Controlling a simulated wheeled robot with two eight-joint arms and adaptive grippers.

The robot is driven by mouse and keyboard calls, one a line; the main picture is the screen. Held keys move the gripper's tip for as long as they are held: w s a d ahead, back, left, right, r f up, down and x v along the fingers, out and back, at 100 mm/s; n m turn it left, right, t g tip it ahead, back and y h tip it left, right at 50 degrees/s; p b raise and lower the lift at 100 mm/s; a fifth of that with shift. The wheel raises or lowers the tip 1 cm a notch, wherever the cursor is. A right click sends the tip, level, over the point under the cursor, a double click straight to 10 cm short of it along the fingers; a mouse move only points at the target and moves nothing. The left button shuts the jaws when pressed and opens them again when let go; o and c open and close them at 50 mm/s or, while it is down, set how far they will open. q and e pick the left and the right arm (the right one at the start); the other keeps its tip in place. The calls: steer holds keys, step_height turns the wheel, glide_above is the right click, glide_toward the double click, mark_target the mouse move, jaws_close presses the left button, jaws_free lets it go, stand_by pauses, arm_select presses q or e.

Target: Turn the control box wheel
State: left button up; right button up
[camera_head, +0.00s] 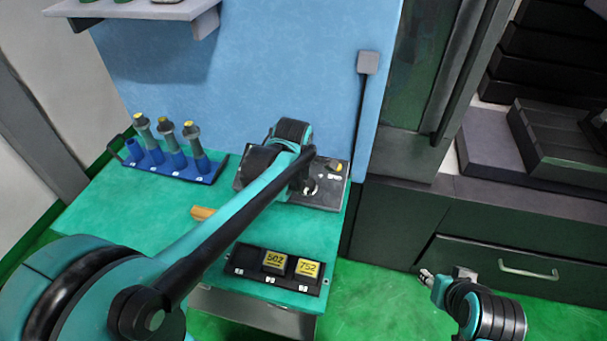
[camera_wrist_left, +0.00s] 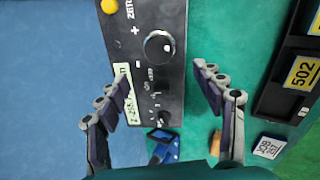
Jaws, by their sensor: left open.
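The control box (camera_head: 328,197) is a dark panel at the back right of the green bench, partly covered by my left arm in the head view. In the left wrist view the control box (camera_wrist_left: 172,15) shows a large round black wheel (camera_wrist_left: 159,47), smaller knobs and a yellow button. My left gripper (camera_wrist_left: 163,97) is open and empty, with its fingers on either side of the panel's lower part; the wheel is ahead of the fingertips. My left arm hides most of this gripper in the head view. My right gripper (camera_head: 446,274) is low at the right, away from the box; its jaws are unclear.
A blue rack (camera_head: 178,168) with several dark holders stands at the bench's left. A black tray (camera_head: 245,268) with blocks marked 502 and 752 is at the front. An orange-yellow piece (camera_head: 203,213) lies beside my left arm. A blue wall rises behind.

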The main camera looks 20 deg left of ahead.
mark_target(307, 184)
stand_by(0.3)
arm_select(q)
steer(key=w+f+m, duration=0.2)
steer(key=f+m, duration=0.1)
steer(key=m, duration=0.4)
steer(key=w+f+m+b, duration=0.1)
steer(key=f+m, duration=0.3)
steer(key=m, duration=0.3)
steer(key=w+f+m, duration=0.2)
steer(key=f+m, duration=0.1)
steer(key=m, duration=0.4)
steer(key=shift+w+a+f+g+h+b, duration=0.2)
steer(key=shift+w+a+g+h+b, duration=0.1)
steer(key=shift+a+g+h+b, duration=0.1)
steer(key=c, duration=1.2)
